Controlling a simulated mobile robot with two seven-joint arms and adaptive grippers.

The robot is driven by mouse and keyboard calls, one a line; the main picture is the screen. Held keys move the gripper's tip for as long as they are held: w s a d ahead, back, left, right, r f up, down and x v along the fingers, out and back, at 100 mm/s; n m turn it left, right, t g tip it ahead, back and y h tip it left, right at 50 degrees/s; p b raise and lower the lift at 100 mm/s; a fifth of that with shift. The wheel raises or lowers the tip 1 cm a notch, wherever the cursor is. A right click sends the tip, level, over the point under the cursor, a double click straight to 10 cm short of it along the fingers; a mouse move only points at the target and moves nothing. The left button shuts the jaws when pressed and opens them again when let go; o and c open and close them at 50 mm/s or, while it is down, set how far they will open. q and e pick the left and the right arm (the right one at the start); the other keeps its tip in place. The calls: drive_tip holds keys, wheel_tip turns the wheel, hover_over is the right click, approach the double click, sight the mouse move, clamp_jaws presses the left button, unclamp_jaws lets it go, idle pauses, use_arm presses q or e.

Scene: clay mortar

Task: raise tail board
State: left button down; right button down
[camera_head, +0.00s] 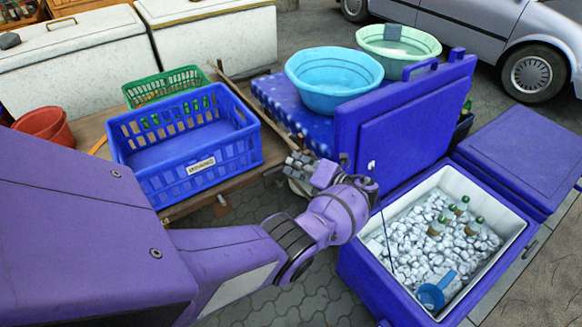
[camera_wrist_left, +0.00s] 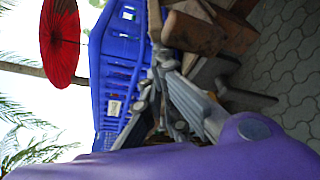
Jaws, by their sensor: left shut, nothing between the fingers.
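My left gripper (camera_head: 299,164) is shut and empty. Its purple arm comes in from the left, and the grey fingers are at the right end of the wooden cart bed (camera_head: 188,207), just right of the blue crate. In the left wrist view the gripper (camera_wrist_left: 162,62) points at brown wooden parts (camera_wrist_left: 195,32) beside the blue crate. I cannot tell for sure which of these is the tail board, or whether the fingers touch it; the gripper and arm hide part of the cart's end. My right gripper is not in view.
The blue crate (camera_head: 190,160) and a green basket (camera_head: 165,86) stand on the cart. An open blue cooler (camera_head: 356,262) with ice and bottles is at right, its lid (camera_head: 392,125) upright. Basins (camera_head: 333,80) stand behind. Grey paving (camera_head: 290,302) shows below.

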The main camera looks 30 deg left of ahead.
use_arm(q)
drive_tip(key=shift+w+r, duration=0.2)
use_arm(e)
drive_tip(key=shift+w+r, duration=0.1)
use_arm(q)
drive_tip(key=shift+d, duration=0.1)
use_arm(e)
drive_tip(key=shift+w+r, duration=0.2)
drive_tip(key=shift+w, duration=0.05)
